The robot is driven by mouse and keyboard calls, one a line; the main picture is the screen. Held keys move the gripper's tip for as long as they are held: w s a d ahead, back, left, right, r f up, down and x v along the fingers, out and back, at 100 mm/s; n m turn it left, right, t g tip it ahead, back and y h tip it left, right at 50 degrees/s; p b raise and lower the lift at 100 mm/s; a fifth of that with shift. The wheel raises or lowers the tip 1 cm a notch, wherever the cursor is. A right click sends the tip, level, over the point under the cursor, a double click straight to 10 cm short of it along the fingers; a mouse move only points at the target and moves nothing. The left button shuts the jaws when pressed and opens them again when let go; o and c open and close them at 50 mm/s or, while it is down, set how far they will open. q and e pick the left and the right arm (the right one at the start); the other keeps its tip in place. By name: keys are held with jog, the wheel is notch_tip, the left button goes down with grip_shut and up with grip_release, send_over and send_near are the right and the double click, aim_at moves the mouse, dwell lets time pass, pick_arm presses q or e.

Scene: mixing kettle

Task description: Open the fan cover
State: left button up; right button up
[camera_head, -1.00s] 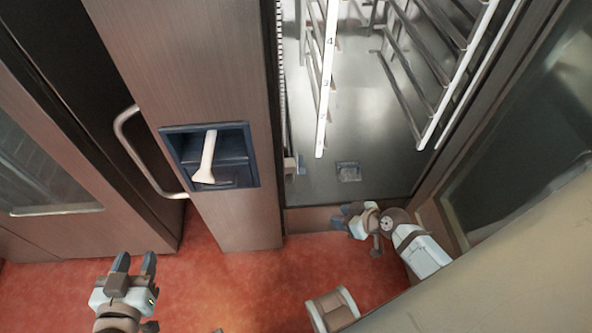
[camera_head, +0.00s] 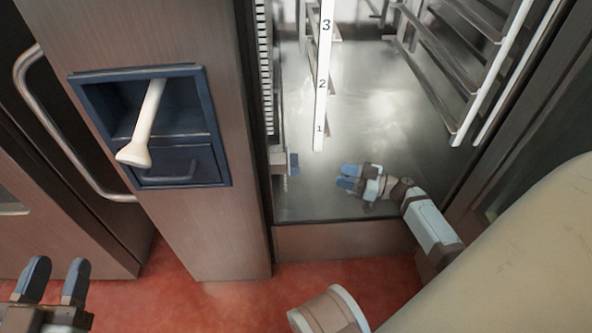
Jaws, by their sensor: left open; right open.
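A slotted vertical strip (camera_head: 264,60) runs along the left inner wall of the open steel cabinet. It may be the edge of the fan cover, but it is seen nearly edge-on and its face is hidden. A small beige-and-blue part (camera_head: 284,161) shows at that wall's lower end; I cannot tell what it is. My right gripper (camera_head: 345,177) is open and empty in the cabinet's lower opening, pointing left, apart from the strip and the small part. My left gripper (camera_head: 57,268) is open and empty at the lower left, in front of the cabinets.
A numbered white rack upright (camera_head: 323,85) stands inside, with shelf rails (camera_head: 445,65) to its right. A pale lever (camera_head: 144,125) sits in a blue recess (camera_head: 208,110) on the front column. A curved door handle (camera_head: 60,145) is at left. Red floor (camera_head: 225,302) lies below.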

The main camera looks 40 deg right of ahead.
jog(key=x, duration=1.3)
jog(key=shift+w+a, duration=0.2)
jog(key=shift+w, duration=0.05)
jog(key=shift+r, duration=0.1)
grip_shut()
